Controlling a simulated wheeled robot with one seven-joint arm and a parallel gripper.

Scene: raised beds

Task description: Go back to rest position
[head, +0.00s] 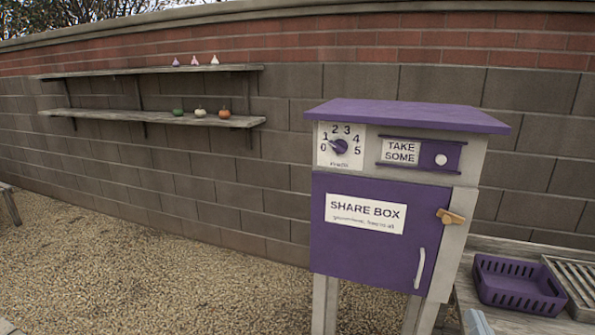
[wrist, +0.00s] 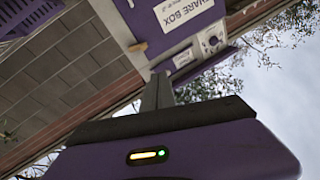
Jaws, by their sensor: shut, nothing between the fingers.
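My gripper (wrist: 157,92) shows in the wrist view as two grey fingers shut together with nothing between them, above the purple gripper body. The fingers point toward the purple share box (head: 365,235), which stands in the middle right of the head view. The fingertips overlap the box in the wrist view (wrist: 150,18), but I cannot tell the distance. The box door is shut, with a pale handle (head: 420,268) and a wooden latch (head: 450,217) at its right edge. Above it are a numbered dial (head: 339,146) and a "TAKE SOME" sign (head: 401,152) beside a white knob (head: 441,160).
A wooden bench at right carries a purple basket (head: 518,297) and a slatted tray (head: 575,280). Two wall shelves hold small items, including an orange pumpkin (head: 224,112). A block wall (head: 230,200) runs behind.

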